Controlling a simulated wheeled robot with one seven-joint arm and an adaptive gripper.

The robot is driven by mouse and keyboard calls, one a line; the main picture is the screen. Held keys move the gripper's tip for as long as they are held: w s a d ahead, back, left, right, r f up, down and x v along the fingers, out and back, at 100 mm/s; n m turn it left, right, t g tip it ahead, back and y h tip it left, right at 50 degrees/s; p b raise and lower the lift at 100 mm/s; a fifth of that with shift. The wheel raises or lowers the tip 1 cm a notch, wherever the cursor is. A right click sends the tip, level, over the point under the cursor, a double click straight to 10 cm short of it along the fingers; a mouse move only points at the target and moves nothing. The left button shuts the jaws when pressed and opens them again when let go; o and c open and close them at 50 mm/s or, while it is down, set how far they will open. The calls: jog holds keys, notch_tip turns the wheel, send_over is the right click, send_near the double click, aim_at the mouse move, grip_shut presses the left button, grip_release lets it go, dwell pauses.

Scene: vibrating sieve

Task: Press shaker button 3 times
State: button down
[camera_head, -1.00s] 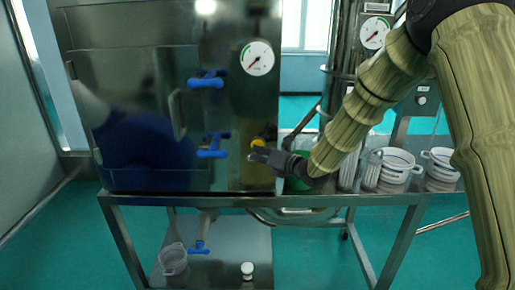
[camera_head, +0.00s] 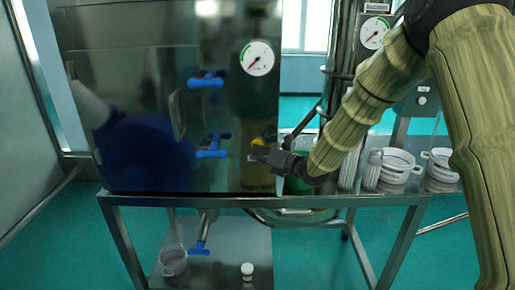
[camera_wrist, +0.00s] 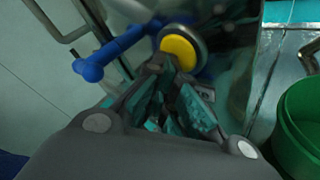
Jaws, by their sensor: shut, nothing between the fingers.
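A round yellow button (camera_head: 258,141) with a metal ring sits on the lower right of the steel cabinet's front. It also shows in the wrist view (camera_wrist: 180,50). My gripper (camera_head: 257,152) is shut and empty, with its fingertips just below the button and partly covering it in the head view. In the wrist view, my gripper's fingertips (camera_wrist: 172,68) reach the lower edge of the button. I cannot tell whether they touch it or whether it is pressed in.
The steel cabinet (camera_head: 150,80) carries blue valve handles (camera_head: 212,145) left of the button and a dial gauge (camera_head: 257,58) above. A green container (camera_wrist: 305,130) stands close to my gripper's right. White sieve pots (camera_head: 398,165) stand farther right on the table.

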jog(key=shift+s+b, duration=0.65)
jog(key=shift+s, duration=0.5)
jog(key=s+b, duration=0.3)
jog(key=s, duration=0.2)
jog(key=shift+f, duration=0.15)
dwell(0.5)
